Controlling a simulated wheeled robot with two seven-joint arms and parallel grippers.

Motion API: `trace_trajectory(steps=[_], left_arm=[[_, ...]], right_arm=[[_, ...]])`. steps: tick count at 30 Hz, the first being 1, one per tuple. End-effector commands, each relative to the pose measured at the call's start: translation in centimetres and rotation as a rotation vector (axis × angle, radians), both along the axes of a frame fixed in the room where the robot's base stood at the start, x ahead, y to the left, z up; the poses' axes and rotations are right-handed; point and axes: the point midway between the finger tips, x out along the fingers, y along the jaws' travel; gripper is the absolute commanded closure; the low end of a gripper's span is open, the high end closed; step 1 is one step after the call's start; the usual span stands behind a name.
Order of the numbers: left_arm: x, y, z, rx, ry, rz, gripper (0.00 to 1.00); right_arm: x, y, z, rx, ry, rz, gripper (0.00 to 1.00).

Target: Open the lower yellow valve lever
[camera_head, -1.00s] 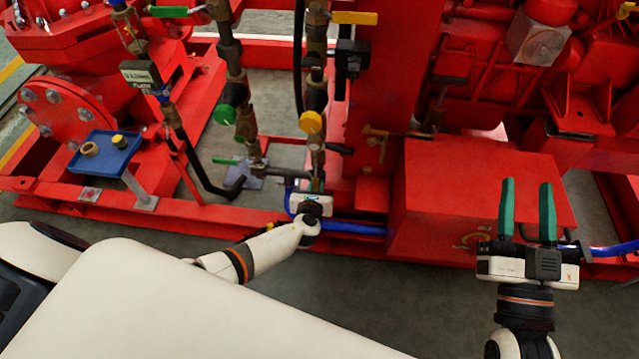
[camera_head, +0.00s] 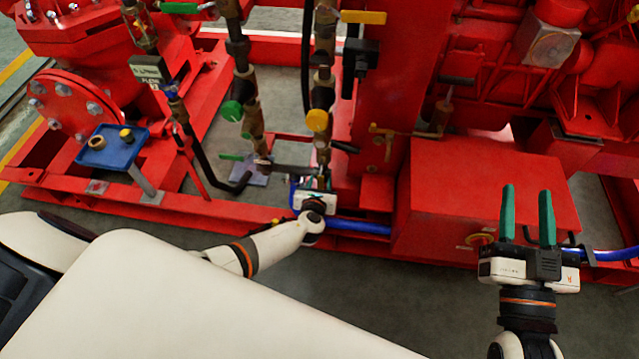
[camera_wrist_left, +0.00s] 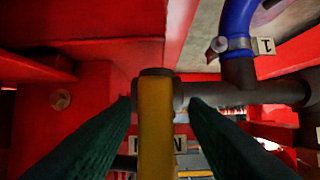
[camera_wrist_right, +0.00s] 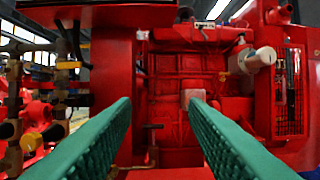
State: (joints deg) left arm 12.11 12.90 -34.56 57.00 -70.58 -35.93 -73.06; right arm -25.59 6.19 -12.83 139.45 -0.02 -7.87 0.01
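The lower yellow valve lever (camera_wrist_left: 156,125) shows in the left wrist view, pointing toward the camera from a dark grey pipe fitting. The fingers of my left gripper (camera_wrist_left: 163,105) are open on either side of it, with gaps at both sides. In the head view my left gripper (camera_head: 317,182) is low at the pipework, and I cannot make out the lever there. My right gripper (camera_head: 527,190) is open and empty in front of the red box at right. Its green fingers (camera_wrist_right: 160,105) also show apart in the right wrist view.
An upper yellow lever (camera_head: 362,17) sits higher on the pipes. A round yellow part (camera_head: 317,121) and a green one (camera_head: 231,111) are above my left gripper. A blue hose (camera_wrist_left: 236,30) joins the grey pipe. A red box (camera_head: 480,195) stands between my arms.

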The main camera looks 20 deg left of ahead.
Motion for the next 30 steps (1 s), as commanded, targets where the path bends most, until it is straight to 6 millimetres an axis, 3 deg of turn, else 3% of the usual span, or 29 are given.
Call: trace_trajectory(steps=[6, 17, 30], left_arm=[[-0.3, -0.2, 0.2, -0.003, -0.001, -0.001, 0.60], [-3.1, -1.0, 1.5, -0.002, 0.001, -0.001, 0.60], [-7.5, -2.2, 3.4, -0.001, 0.002, -0.001, 0.60]], right_arm=[[0.1, 0.0, -0.3, -0.008, 0.030, 0.000, 0.60], [-0.1, -1.0, -5.8, -0.100, 0.388, -0.023, 0.60], [-4.3, -3.2, -12.7, -0.217, 0.879, -0.055, 0.60]])
